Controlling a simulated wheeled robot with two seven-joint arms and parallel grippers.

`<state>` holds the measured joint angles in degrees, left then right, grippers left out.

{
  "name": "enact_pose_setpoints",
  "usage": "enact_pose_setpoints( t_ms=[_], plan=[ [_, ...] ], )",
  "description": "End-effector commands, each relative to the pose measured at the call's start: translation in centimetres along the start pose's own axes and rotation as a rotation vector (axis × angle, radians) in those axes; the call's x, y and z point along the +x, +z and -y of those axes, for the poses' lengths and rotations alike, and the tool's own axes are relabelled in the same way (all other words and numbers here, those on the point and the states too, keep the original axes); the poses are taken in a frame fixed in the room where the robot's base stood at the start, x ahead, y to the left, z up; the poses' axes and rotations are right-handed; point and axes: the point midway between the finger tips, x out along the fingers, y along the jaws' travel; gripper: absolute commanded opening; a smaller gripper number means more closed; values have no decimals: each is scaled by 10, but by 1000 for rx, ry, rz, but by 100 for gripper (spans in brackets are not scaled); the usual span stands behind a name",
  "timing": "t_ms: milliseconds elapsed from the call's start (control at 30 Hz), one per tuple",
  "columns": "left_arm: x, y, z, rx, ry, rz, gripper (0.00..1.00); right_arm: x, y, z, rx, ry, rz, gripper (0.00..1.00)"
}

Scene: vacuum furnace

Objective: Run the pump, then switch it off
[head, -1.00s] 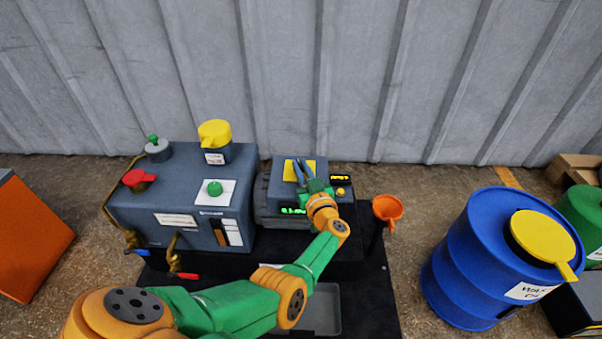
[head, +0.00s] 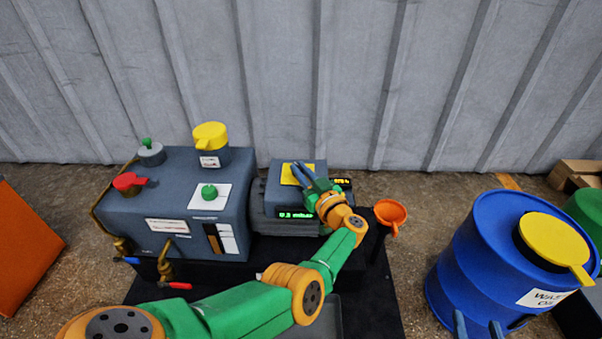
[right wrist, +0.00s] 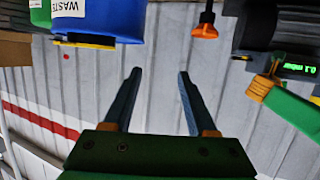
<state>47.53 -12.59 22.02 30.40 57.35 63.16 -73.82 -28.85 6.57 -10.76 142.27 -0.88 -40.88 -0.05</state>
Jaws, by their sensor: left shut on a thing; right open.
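The pump (head: 208,221) is a grey-blue box with a green button (head: 209,191) on a white plate, a red knob (head: 130,181) and a yellow-capped filler (head: 210,137). To its right is a smaller unit (head: 277,199) with a yellow plate (head: 289,179) on top and a lit green readout (head: 297,214), seemingly in mbar. My left gripper (head: 298,172) is at the yellow plate, its blue fingers shut on a small part that they hide. My right gripper (head: 478,328) is open and empty near the blue drum; it also shows in the right wrist view (right wrist: 158,78).
The blue waste drum (head: 480,255) with a yellow lid stands at the right. An orange funnel (head: 391,215) stands right of the small unit. An orange block (head: 22,240) is at the far left. A ribbed wall closes the back.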

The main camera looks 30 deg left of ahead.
Motion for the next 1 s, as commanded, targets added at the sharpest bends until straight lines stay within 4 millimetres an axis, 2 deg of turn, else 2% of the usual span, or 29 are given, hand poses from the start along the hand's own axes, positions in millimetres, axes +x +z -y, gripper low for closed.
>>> enact_pose_setpoints(
  t_ms=[200, 533, 567, 633, 667, 1000],
  plan=[
    [1, -3, 0, -2, -5, -7, 0, 0, -10, 1, -2, -2, -49, 57],
    [1, -4, 0, -3, -6, -8, 0, 0, -10, 1, -2, -2, -51, 57],
    [1, -4, 0, -3, -6, -8, 22, 0, -10, 1, -2, -2, -51, 57],
    [1, -3, 0, -3, -6, -6, 41, 0, -10, 1, -2, -2, -51, 57],
    [1, -3, 0, -2, -6, -6, 44, 0, -10, 1, -2, -2, -51, 57],
    [0, -2, 0, -1, -5, -3, 44, 0, -10, 1, -1, -1, -45, 57]
  ],
)
